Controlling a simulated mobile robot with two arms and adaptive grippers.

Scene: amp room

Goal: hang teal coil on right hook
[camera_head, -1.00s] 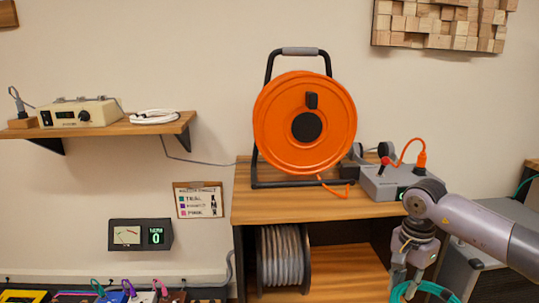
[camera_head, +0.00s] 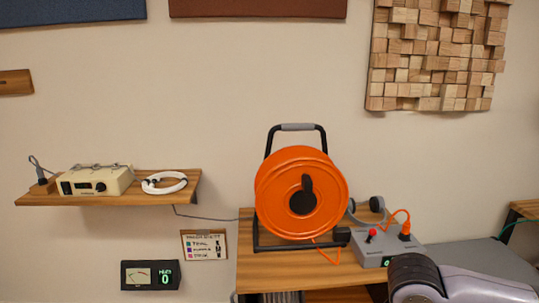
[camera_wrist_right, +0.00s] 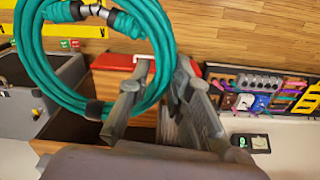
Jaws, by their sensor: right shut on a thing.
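The teal coil (camera_wrist_right: 60,84) is a bundled loop of cable with dark bands, large at the left and top of the right wrist view. My right gripper (camera_wrist_right: 166,75) is shut on the right side of this loop, which passes between its fingers. In the head view only a grey part of my right arm shows at the bottom right; the gripper and coil are out of that view. I cannot make out the right hook in either view. My left gripper is not in view.
An orange cable reel (camera_head: 300,193) stands on a wooden cabinet (camera_head: 275,272) beside a grey box (camera_head: 375,244) with an orange lead. A wall shelf (camera_head: 100,198) holds a cream device (camera_head: 95,182) and a white coil (camera_head: 164,183). A wood-block panel (camera_head: 435,55) hangs at upper right.

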